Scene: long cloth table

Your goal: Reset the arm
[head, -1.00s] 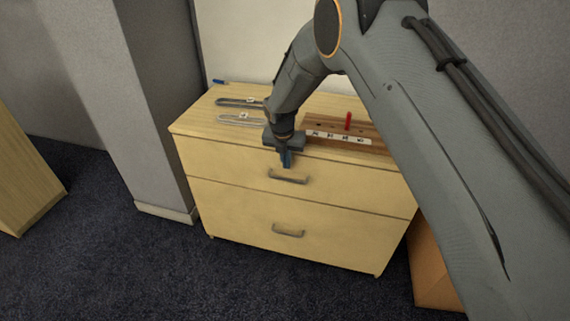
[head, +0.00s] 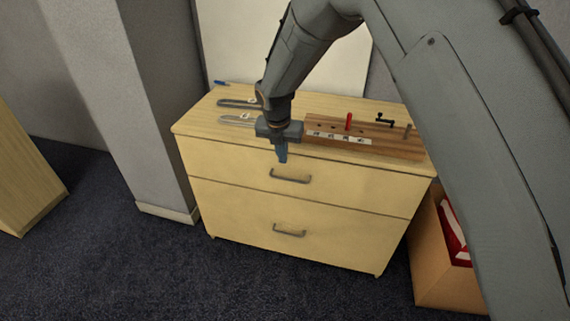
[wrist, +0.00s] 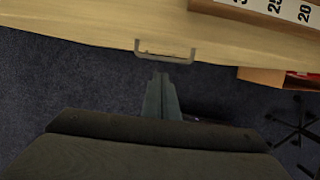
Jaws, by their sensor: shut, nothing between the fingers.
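My gripper (head: 282,158) is shut and empty, pointing down in front of the upper drawer of a light wooden cabinet (head: 300,205). In the head view its tips show just above the upper drawer's handle (head: 290,177). In the wrist view the shut fingers (wrist: 160,80) point toward the handle (wrist: 165,60), with a small gap seen between them. Both drawers look shut. My arm covers part of the cabinet top and its right side.
A wooden block (head: 385,149) with a red peg (head: 348,121) and number labels sits on the cabinet top. Two wrench-like tools (head: 238,103) lie to its left. A cardboard box (head: 430,260) with red and white contents stands on the floor at right.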

